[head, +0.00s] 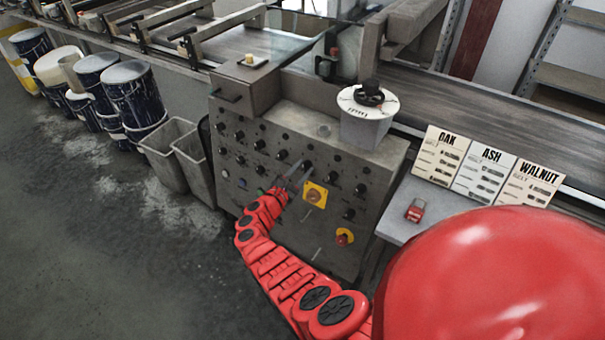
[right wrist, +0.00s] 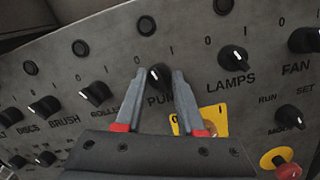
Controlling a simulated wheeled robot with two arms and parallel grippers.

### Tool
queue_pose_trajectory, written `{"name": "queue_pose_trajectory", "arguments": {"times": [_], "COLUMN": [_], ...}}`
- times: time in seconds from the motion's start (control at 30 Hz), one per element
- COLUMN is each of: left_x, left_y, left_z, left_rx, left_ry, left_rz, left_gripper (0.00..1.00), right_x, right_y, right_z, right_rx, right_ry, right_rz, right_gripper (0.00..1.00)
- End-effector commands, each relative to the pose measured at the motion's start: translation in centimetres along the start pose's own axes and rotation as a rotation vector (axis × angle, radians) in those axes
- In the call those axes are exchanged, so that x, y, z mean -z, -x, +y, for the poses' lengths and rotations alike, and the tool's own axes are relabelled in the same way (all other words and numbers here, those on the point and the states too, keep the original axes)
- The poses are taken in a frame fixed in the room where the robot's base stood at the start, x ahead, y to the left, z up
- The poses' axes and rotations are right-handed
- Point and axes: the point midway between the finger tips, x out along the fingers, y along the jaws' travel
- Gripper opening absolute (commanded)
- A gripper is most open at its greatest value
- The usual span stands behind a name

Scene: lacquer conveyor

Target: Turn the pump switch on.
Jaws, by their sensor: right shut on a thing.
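The pump switch (right wrist: 158,76) is a black rotary knob with a white mark, on a grey control panel (head: 240,176). Its label, partly covered by a finger, begins "PU", with 0 and 1 printed above. The white mark seems to lean up and left, towards the 0 side. My right gripper (head: 294,174) reaches the panel from below in the head view. In the right wrist view its two fingers stand on either side of the knob, shut on it. My left gripper is not in view.
The lamps knob (right wrist: 233,58) is right of the pump switch, the rollers knob (right wrist: 96,90) left. A yellow plate with a switch (head: 315,195) is just below right of my gripper. A red emergency button (head: 343,237) sits lower right. Bins (head: 165,150) stand left.

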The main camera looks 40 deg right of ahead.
Motion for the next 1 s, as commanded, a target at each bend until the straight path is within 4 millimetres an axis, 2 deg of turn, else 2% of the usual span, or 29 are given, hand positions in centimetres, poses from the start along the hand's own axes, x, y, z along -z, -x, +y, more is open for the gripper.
{"name": "queue_pose_trajectory", "arguments": {"times": [0.03,0.6,1.0], "left_x": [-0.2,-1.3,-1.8], "left_y": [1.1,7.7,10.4], "left_z": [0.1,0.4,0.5], "left_rx": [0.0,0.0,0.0], "left_ry": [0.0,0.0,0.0], "left_rz": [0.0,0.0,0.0], "left_gripper": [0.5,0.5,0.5], "right_x": [0.6,0.7,0.5], "right_y": [0.1,0.1,0.0], "right_z": [-0.1,0.0,0.1], "right_rx": [0.004,0.095,0.135], "right_ry": [-0.039,-0.555,-0.779], "right_rz": [-0.004,-0.032,-0.044], "right_gripper": [0.0,0.0,0.0]}}
